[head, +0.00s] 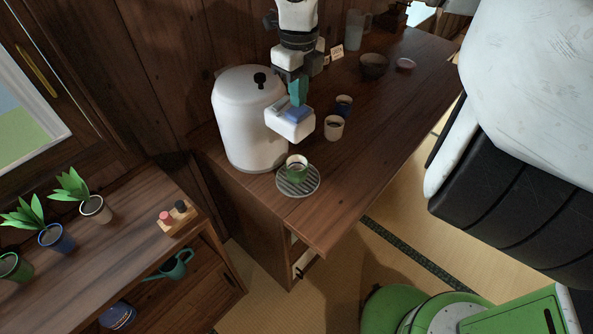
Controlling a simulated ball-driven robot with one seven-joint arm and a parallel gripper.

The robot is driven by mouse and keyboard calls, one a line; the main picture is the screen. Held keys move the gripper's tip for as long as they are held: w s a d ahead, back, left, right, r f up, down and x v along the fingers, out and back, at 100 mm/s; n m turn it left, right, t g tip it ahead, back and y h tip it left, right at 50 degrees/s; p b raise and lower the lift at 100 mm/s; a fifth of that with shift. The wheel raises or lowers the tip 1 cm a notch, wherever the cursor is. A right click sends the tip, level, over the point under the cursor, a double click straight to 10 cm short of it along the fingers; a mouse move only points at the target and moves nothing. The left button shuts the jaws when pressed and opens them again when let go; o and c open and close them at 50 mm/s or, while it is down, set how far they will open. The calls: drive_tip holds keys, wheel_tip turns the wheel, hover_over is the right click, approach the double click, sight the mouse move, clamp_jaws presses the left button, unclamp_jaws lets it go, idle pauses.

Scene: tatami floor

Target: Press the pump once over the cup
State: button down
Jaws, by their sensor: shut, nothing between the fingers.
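The white pump pot (245,130) stands upright on the dark wooden counter, with a black knob on its lid. Its white spout head (290,127) sticks out to the right and carries a blue press pad (299,114). The fingers hide part of the pad, and the cup's contents are unclear.
Two more cups (334,128) stand right of the spout. A brown bowl (373,65), a pink dish (406,64), a small sign (337,53) and a clear jug (356,32) are farther back. A low shelf with potted plants (95,208) is at left. The counter's right front is clear.

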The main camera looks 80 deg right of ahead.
sight(298, 110)
drive_tip(key=shift+f+b, duration=1.55)
drive_tip(key=shift+b, duration=0.1)
drive_tip(key=shift+r, duration=0.25)
drive_tip(key=shift+r+p, duration=0.7)
drive_tip(key=shift+r, duration=0.55)
drive_tip(key=shift+r, duration=0.1)
wheel_tip(298, 110, up, 6)
drive_tip(key=shift+f+p, duration=0.1)
drive_tip(key=shift+p, duration=0.85)
